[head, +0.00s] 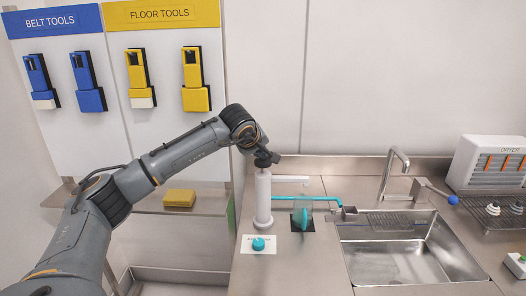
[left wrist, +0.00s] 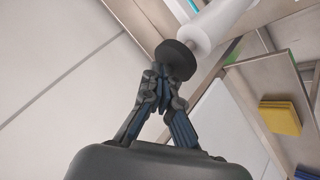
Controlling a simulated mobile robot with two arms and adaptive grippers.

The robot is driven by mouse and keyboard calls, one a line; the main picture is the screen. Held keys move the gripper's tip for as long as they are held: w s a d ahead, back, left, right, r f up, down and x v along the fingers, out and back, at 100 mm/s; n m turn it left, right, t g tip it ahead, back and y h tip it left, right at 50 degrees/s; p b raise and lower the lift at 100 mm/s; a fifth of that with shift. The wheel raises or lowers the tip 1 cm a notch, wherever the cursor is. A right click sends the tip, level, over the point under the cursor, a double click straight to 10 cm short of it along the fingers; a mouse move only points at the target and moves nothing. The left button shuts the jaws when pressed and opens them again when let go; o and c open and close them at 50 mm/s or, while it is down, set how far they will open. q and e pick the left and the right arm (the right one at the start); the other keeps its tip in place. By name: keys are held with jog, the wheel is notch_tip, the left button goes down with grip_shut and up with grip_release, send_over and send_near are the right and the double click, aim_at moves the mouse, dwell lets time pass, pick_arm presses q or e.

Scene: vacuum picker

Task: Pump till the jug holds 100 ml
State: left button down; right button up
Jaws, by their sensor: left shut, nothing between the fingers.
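The white pump (head: 263,200) stands upright on the steel counter, with a white spout (head: 292,179) pointing right. The jug (head: 303,215), clear with teal on it, stands on a dark pad below the spout; its liquid level cannot be read. My left gripper (head: 265,158) is at the top of the pump. In the left wrist view its fingers (left wrist: 168,75) are shut and empty, with the tips at the dark round pump head (left wrist: 176,59); whether they touch it is unclear. The white pump body (left wrist: 220,20) extends behind the head. My right gripper is out of view.
A teal knob (head: 258,243) on a white plate sits in front of the pump. A sink (head: 390,258) with a tap (head: 396,168) lies to the right. A dryer (head: 492,165) stands far right. A yellow block (head: 179,198) rests on the left shelf.

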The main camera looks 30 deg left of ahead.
pick_arm(q)
jog(key=shift+f, duration=0.35)
jog(key=shift+r, duration=0.15)
jog(key=shift+w+r+p, duration=0.1)
jog(key=shift+r+p, duration=1.75)
jog(key=shift+r, duration=0.65)
notch_tip(320, 180, up, 5)
jog(key=p, duration=0.3)
jog(key=shift+p, duration=0.35)
dwell(0.5)
